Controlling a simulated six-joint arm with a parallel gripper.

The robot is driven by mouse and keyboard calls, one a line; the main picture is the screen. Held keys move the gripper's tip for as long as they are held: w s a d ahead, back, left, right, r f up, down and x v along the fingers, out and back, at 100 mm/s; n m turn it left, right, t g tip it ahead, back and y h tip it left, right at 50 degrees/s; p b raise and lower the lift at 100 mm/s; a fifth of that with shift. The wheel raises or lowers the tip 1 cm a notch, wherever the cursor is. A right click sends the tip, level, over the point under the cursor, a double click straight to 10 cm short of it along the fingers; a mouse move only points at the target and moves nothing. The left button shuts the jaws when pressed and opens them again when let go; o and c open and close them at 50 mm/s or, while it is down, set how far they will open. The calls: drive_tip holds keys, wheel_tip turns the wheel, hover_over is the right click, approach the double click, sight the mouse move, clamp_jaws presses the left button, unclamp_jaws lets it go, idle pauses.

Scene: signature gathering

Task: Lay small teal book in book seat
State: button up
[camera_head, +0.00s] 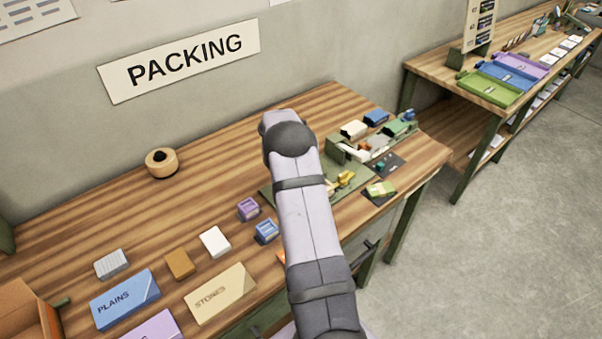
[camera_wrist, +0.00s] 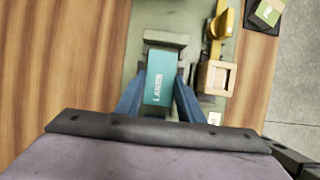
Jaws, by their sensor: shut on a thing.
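The small teal book (camera_wrist: 160,88) shows in the wrist view, its lettered face toward the camera. My gripper (camera_wrist: 158,98) is shut on it, with one blue finger along each long side. A grey-green block-like piece (camera_wrist: 166,39) stands right at the book's far end; I cannot tell if they touch or if this is part of the book seat. A grey-green board (camera_wrist: 200,12) lies beneath. In the head view my arm hides the gripper and the book.
In the wrist view a wooden box (camera_wrist: 217,78) and a yellow piece (camera_wrist: 221,25) stand close right of the book. The wooden table (camera_head: 110,215) holds several boxes at its front left, a tape roll (camera_head: 161,163) at the back and cluttered small items at its right end.

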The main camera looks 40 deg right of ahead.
drive_tip(key=shift+f, duration=0.1)
drive_tip(key=o, duration=1.1)
drive_tip(key=shift+c, duration=0.2)
drive_tip(key=b+v, duration=0.3)
drive_tip(key=v, duration=0.9)
drive_tip(key=shift+a, duration=0.1)
